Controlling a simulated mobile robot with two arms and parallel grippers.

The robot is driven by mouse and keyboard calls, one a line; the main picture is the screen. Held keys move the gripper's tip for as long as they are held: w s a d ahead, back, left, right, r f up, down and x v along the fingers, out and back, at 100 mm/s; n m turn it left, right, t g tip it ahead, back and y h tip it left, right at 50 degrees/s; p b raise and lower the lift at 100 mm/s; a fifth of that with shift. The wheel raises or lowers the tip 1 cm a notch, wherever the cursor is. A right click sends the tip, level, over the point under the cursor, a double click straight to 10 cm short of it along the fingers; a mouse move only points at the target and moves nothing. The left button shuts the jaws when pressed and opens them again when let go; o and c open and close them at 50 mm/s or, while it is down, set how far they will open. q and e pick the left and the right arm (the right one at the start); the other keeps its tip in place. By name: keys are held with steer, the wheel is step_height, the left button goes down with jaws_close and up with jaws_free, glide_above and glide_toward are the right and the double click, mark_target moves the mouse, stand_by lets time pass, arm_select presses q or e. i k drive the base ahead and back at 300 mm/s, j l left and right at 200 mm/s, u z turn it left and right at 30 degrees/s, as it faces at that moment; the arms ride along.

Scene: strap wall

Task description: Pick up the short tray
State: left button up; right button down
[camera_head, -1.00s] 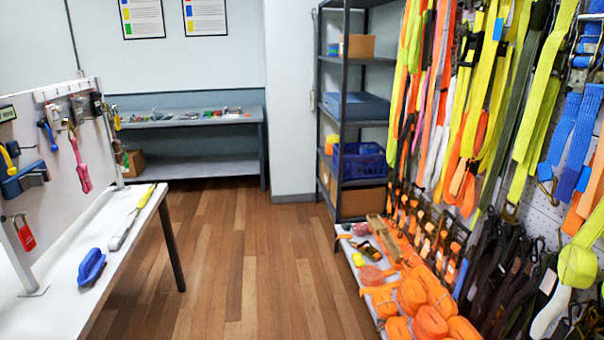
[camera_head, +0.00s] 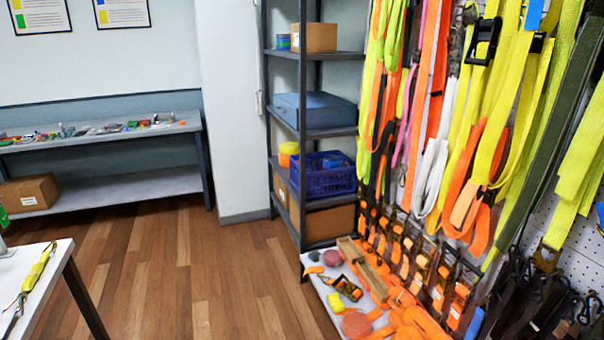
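I cannot pick out a short tray for certain. A shallow tan wooden piece (camera_head: 363,268), possibly a tray, lies on the low white bench (camera_head: 312,290) below the strap wall. A blue open crate (camera_head: 322,182) stands on the metal rack, with something blue inside. A lidded blue box (camera_head: 313,110) sits on the shelf above it. Neither of my grippers shows in the view.
The metal rack (camera_head: 301,60) stands in the middle. Hanging straps (camera_head: 480,130) and ratchets fill the right wall. A grey workbench (camera_head: 100,136) runs along the back wall. A white table (camera_head: 45,275) juts in at lower left. The wooden floor (camera_head: 190,270) between is clear.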

mark_target(350, 250)
steer(key=i+l+z, duration=0.1)
steer(key=i+z, duration=0.15)
steer(key=i, duration=0.2)
steer(key=i+z, duration=0.25)
steer(key=i, duration=0.25)
steer(key=i+j+z, duration=0.1)
steer(key=i, duration=0.25)
steer(key=i+j+z, duration=0.1)
steer(key=i+j, duration=0.25)
